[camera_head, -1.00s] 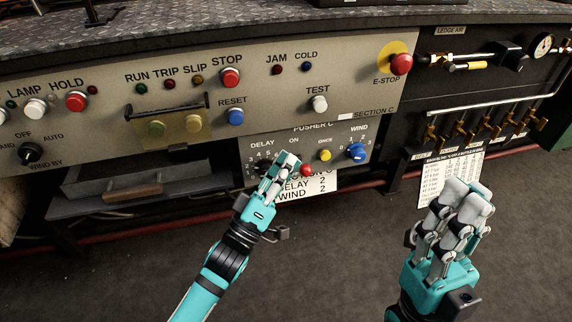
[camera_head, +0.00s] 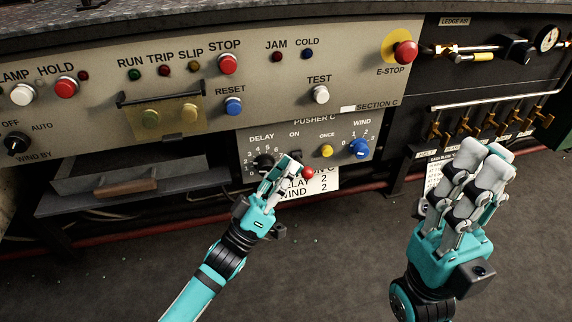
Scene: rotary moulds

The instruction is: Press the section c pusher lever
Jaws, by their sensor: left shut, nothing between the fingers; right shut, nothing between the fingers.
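The pusher C panel (camera_head: 340,137) is a grey plate below the SECTION C label. It has a black DELAY knob (camera_head: 262,162), an ON control with a red ball lever end (camera_head: 309,172), a yellow ONCE button (camera_head: 327,151) and a blue WIND knob (camera_head: 359,148). My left gripper (camera_head: 287,168) is shut and empty, just left of the red ball and in front of the panel's lower edge. I cannot tell whether it touches the lever, whose shaft is mostly hidden. My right gripper (camera_head: 486,152) is shut and empty, raised at the right, away from the panel.
A white card (camera_head: 325,184) hangs below the panel, partly covered by my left gripper. A red E-STOP button (camera_head: 405,52) and brass valves (camera_head: 470,126) are to the right. An open drawer (camera_head: 75,198) juts out at the left. The floor in front is clear.

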